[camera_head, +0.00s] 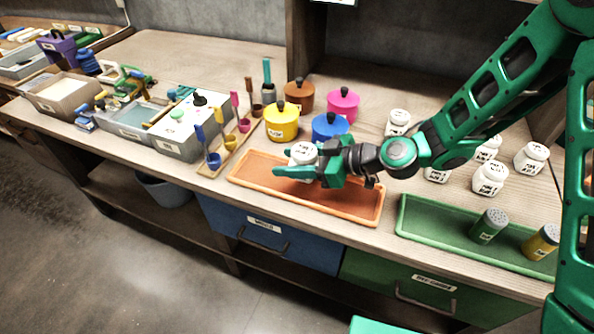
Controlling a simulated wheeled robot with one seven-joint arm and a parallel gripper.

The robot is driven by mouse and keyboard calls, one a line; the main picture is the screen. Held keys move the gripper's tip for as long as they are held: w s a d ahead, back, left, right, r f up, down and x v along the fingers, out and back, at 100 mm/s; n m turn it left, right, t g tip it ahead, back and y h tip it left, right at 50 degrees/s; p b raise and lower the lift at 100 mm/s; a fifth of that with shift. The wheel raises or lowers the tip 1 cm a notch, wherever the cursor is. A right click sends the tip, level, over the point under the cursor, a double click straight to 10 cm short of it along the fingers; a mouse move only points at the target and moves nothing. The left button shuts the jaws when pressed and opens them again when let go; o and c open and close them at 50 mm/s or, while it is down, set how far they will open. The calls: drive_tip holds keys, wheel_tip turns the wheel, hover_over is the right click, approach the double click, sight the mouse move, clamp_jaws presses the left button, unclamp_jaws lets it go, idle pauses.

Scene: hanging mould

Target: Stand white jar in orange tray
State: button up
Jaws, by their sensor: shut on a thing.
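The orange tray (345,205) lies along the front of the wooden bench, left of the green tray. My gripper (298,170) is over the left half of the orange tray, shut on a white jar (302,153). The jar looks about upright; its lower part is hidden by the fingers, so I cannot tell whether it touches the tray floor. No other thing shows in the orange tray.
A yellow pot (281,124) and a blue pot (330,128) stand close behind the orange tray.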

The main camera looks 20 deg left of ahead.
drive_tip(key=shift+w+f, duration=0.4)
drive_tip(key=shift+w, duration=0.05)
drive_tip(key=shift+f, duration=1.9)
drive_tip(key=o, duration=1.1)
drive_tip(key=shift+f, duration=0.1)
drive_tip(key=shift+o, duration=0.2)
drive_tip(key=v, duration=1.2)
drive_tip(key=shift+d, duration=0.15)
